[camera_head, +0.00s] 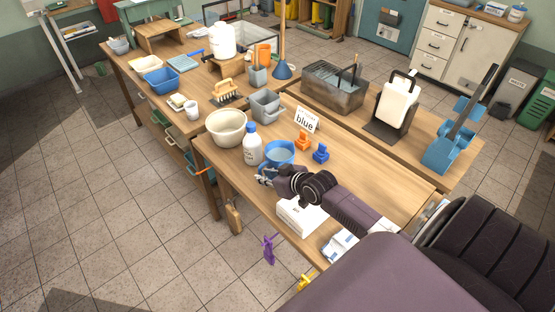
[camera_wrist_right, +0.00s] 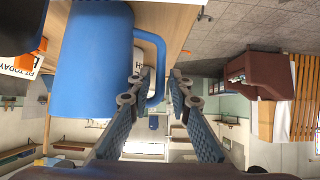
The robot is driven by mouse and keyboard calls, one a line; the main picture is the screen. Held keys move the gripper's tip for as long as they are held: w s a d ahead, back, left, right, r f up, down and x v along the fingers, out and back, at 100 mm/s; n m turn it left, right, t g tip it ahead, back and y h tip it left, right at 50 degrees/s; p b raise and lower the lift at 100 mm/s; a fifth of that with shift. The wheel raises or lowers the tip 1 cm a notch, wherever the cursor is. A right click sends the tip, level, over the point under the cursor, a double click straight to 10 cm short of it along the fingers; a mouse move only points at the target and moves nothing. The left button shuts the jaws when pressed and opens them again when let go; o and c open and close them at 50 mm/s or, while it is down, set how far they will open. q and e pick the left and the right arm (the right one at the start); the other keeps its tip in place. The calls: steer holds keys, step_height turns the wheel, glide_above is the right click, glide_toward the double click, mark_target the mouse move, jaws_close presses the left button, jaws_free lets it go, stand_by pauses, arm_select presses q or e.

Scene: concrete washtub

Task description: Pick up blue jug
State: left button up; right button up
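The blue jug (camera_head: 281,151) stands near the front edge of the wooden table, behind my right gripper (camera_head: 265,179) in the head view. In the right wrist view the jug (camera_wrist_right: 95,60) fills the left part, with its handle (camera_wrist_right: 158,60) towards the fingers. My right gripper (camera_wrist_right: 162,78) is open, and the lower part of the handle lies between its fingertips in that view. I cannot tell whether either finger touches it. My left gripper is not in view.
A white bottle with a blue cap (camera_head: 253,148) stands close left of the jug, with a cream basin (camera_head: 226,130) beyond. The table's right part (camera_head: 375,170) is clear.

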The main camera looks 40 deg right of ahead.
steer(key=shift+x, duration=1.8)
steer(key=shift+s+f, duration=0.1)
steer(key=shift+s, duration=0.05)
steer(key=shift+c, duration=0.7)
jaws_close()
